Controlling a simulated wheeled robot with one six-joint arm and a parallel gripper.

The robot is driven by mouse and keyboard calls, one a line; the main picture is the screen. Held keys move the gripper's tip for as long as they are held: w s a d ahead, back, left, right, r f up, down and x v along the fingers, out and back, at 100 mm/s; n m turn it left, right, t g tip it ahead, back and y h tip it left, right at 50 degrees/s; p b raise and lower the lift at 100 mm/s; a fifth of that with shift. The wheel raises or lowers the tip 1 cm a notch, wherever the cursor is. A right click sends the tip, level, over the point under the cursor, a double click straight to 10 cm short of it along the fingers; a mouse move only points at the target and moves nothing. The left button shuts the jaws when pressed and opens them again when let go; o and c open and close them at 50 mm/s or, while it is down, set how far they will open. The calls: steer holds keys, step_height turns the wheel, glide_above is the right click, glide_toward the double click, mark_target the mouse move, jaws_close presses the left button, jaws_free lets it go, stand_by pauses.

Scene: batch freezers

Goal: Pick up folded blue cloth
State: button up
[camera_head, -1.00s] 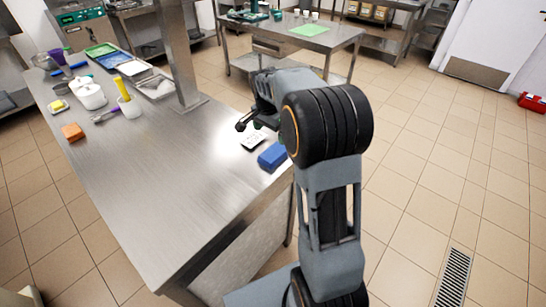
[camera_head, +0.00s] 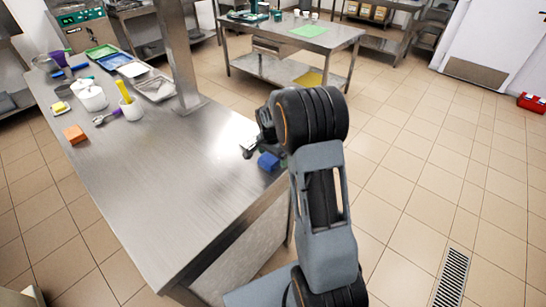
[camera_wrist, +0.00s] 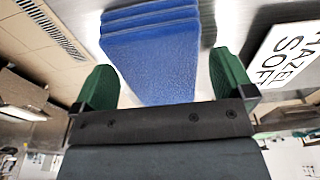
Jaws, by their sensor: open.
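The folded blue cloth (camera_head: 268,161) lies near the right edge of the steel table, partly hidden by my arm in the head view. In the wrist view the folded blue cloth (camera_wrist: 152,55) shows as a stack of layers, lying between and just beyond the two green fingers. My gripper (camera_wrist: 165,82) is open, with one finger to each side of the cloth. I see a gap between the right finger and the cloth; the left finger looks close to it. I cannot tell whether they touch.
A white sign with black letters (camera_wrist: 288,55) is right of the gripper. The steel table (camera_head: 170,190) has clear room in its middle. A steel post (camera_head: 178,55) rises from it. An orange block (camera_head: 75,134), white containers (camera_head: 92,97) and trays (camera_head: 132,69) stand at left.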

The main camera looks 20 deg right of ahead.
steer(key=shift+f, duration=0.1)
steer(key=shift+c, duration=0.2)
steer(key=c, duration=0.9)
steer(key=shift+r, duration=0.4)
step_height(320, 180, up, 2)
steer(key=shift+r+b, duration=0.15)
steer(key=shift+b, duration=0.45)
steer(key=shift+c, duration=0.2)
steer(key=s+d+r+b, duration=0.2)
steer(key=s+d+r, duration=0.3)
steer(key=s+r, duration=0.5)
steer(key=shift+s+d, duration=0.2)
steer(key=shift+s, duration=1.3)
